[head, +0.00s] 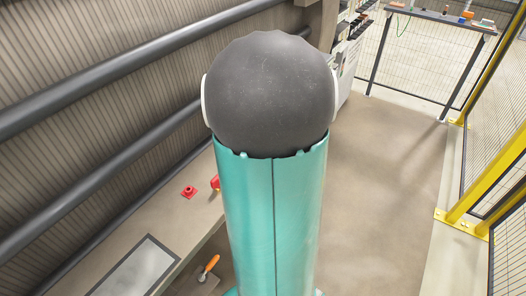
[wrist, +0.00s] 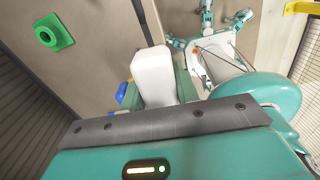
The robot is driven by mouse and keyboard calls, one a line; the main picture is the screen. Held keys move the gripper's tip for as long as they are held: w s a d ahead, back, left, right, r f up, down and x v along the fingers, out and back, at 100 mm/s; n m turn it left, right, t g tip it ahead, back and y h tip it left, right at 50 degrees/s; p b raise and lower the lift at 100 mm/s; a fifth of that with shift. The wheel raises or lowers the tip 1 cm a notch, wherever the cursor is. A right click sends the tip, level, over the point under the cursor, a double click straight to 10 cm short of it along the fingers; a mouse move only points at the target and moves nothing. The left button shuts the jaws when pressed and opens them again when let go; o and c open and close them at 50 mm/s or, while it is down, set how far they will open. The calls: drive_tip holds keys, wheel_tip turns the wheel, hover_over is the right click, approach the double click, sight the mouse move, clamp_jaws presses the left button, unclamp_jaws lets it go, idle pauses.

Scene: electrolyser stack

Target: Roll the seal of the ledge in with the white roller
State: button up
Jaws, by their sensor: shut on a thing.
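In the wrist view a white block-like part (wrist: 152,72), which I take for the white roller, stands between the teal jaws of my gripper (wrist: 153,92). My gripper is shut on it. Its far end and any rolling wheel cannot be made out. In the head view the ledge (head: 203,222) runs along the wall at lower left, with a pale panel in a dark frame (head: 135,270) set in its top. I cannot make out the seal itself. My arm covers the middle of the head view and hides my gripper there.
Red fittings (head: 188,192) sit on the ledge. An orange-handled tool (head: 209,266) lies lower, beside my arm. A green flanged fitting (wrist: 54,31) shows in the wrist view. Dark pipes (head: 120,70) run along the wall. Open floor (head: 385,170) lies right, before a yellow-framed fence (head: 485,180).

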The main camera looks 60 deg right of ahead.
drive_tip(key=shift+d+f, duration=0.15)
drive_tip(key=shift+d, duration=1.2)
drive_tip(key=shift+d+f, duration=0.1)
drive_tip(key=shift+d, duration=3.05)
drive_tip(key=shift+a+r, duration=0.2)
drive_tip(key=shift+a, duration=1.9)
drive_tip(key=shift+s+a+f, duration=0.1)
drive_tip(key=shift+a+f, duration=0.1)
drive_tip(key=shift+a, duration=1.6)
drive_tip(key=shift+a+f, duration=0.15)
drive_tip(key=shift+a, duration=1.65)
drive_tip(key=shift+s+a+r, duration=0.1)
drive_tip(key=shift+a+r, duration=0.05)
drive_tip(key=shift+a, duration=1.65)
drive_tip(key=shift+w+a+r, duration=0.1)
drive_tip(key=shift+a+r, duration=0.05)
drive_tip(key=shift+a, duration=1.6)
drive_tip(key=shift+s+a+r, duration=0.1)
drive_tip(key=shift+a+r, duration=0.05)
drive_tip(key=shift+a, duration=1.65)
drive_tip(key=shift+a+f, duration=0.2)
drive_tip(key=shift+a, duration=1.6)
drive_tip(key=shift+a, duration=0.1)
